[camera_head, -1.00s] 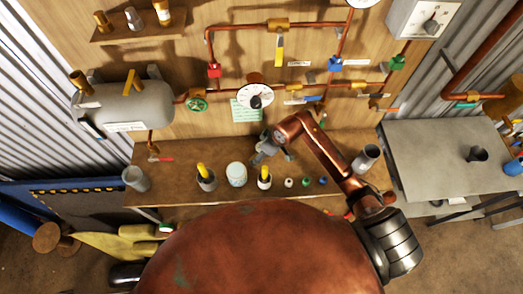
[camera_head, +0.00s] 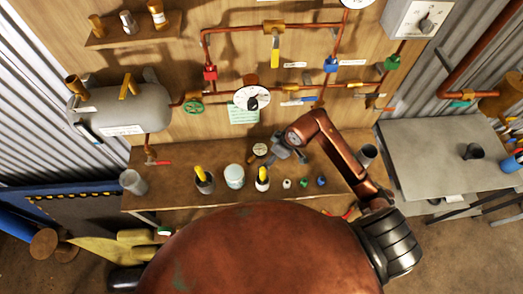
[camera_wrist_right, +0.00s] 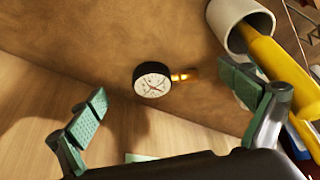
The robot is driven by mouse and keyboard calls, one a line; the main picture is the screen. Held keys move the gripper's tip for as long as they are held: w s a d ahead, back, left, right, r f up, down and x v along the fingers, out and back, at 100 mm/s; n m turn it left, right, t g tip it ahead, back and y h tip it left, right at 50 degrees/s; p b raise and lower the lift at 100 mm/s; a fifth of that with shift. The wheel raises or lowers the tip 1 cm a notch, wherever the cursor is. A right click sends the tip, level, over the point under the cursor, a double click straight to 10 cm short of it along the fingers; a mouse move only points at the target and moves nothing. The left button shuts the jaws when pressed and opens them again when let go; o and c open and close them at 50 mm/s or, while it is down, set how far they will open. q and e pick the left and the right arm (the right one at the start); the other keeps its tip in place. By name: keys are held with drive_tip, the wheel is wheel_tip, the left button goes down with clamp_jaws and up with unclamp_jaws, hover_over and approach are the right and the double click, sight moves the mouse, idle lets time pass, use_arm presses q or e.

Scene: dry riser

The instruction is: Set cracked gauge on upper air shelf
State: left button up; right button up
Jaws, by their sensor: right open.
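A small round gauge (camera_head: 260,149) with a black rim, white dial and brass stem lies on the brown workbench (camera_head: 185,150). It also shows in the right wrist view (camera_wrist_right: 152,80), between and beyond my fingers. I cannot make out a crack. My right gripper (camera_head: 279,151) is just right of this gauge; its green-padded fingers are wide apart and empty in the wrist view (camera_wrist_right: 172,108). Another round gauge (camera_head: 252,98) is on the pipework of the wooden panel. A wooden shelf (camera_head: 125,37) at upper left bears several small fittings. My left gripper is out of view.
On the bench stand a grey cup with a yellow handle (camera_head: 204,183), a pale jar (camera_head: 234,176), another yellow-handled cup (camera_head: 262,180) and small bottles. A grey tank (camera_head: 125,108) hangs left, below the shelf. A grey table (camera_head: 430,150) stands right.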

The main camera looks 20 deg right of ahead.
drive_tip(key=s+d, duration=0.1)
drive_tip(key=s, duration=0.1)
drive_tip(key=s+d, duration=0.4)
drive_tip(key=shift+s+d, duration=0.1)
drive_tip(key=shift+s, duration=0.2)
